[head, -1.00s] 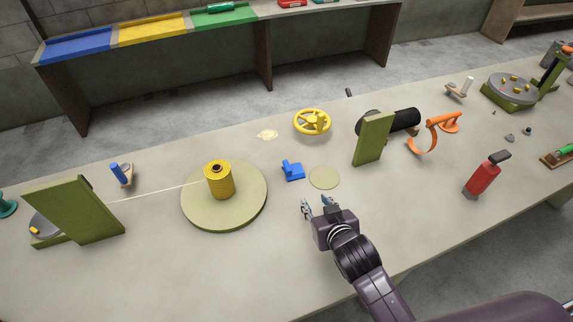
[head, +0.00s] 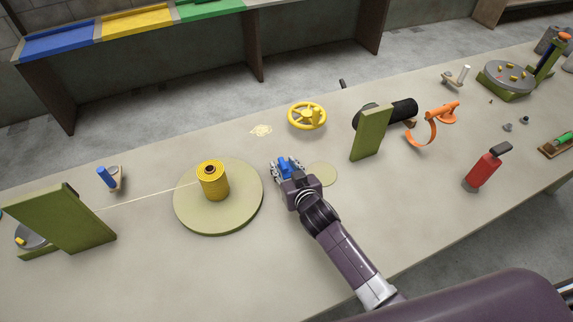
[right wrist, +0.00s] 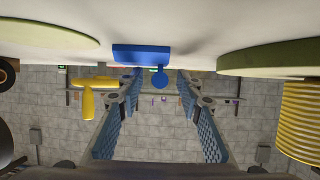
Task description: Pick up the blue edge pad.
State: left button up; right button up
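The blue edge pad (head: 285,163) lies on the table between the round green base and a flat pale disc, partly hidden by my right gripper. In the right wrist view the pad (right wrist: 142,54) is a flat blue block with a small round knob. My right gripper (head: 287,161) is open, with a finger to each side of the pad. In the right wrist view its two blue-padded fingers (right wrist: 157,100) stand wide apart and the pad's knob shows between them near their tips. I cannot tell whether they touch it. My left gripper is not in view.
A yellow thread spool (head: 213,182) stands on the round green base (head: 190,215) to the left. The pale disc (head: 322,173) lies just right of the gripper. A yellow handwheel (head: 307,116) stands behind, and a green upright plate (head: 368,135) to the right.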

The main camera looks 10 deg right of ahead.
jog(key=shift+w, duration=0.15)
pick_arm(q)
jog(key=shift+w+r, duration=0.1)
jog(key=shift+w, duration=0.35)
pick_arm(e)
jog(key=shift+f, duration=0.1)
jog(key=shift+c, duration=0.2)
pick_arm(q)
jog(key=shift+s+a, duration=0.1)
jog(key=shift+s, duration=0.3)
pick_arm(e)
grip_shut()
